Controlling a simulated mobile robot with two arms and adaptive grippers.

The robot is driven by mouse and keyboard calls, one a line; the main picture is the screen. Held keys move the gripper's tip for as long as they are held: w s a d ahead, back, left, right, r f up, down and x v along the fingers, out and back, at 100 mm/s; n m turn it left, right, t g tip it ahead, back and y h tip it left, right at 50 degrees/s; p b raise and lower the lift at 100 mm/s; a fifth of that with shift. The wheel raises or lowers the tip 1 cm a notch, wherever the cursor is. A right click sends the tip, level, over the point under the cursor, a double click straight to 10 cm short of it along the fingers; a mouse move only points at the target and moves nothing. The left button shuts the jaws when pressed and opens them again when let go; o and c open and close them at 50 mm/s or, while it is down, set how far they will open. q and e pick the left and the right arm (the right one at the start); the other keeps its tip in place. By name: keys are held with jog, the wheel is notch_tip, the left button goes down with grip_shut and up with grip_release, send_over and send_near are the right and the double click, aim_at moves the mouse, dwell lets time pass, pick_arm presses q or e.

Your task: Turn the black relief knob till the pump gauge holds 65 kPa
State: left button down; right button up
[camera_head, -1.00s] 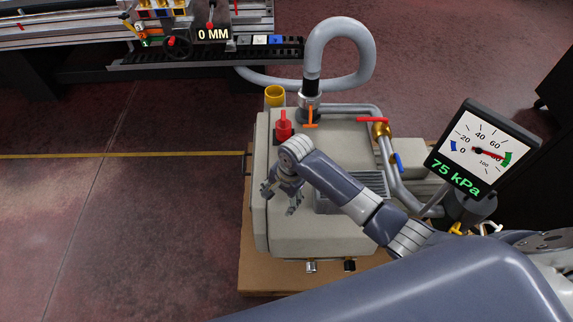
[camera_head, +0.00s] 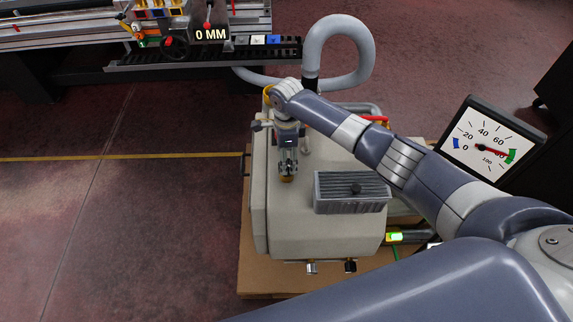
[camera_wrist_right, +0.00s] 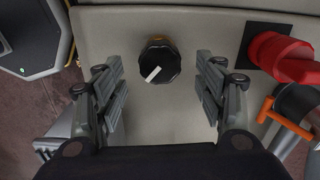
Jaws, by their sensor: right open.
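In the head view my right gripper (camera_head: 288,168) is over the pump housing, and the knob is not clearly visible there. My left gripper is not in view.
A red fitting (camera_wrist_right: 282,55) and an orange lever (camera_wrist_right: 285,120) stand right of the knob. A lit lamp (camera_head: 400,237) is at the right.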

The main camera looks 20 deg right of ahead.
jog(key=shift+f, duration=2.2)
jog(key=shift+c, duration=0.5)
jog(key=c, duration=1)
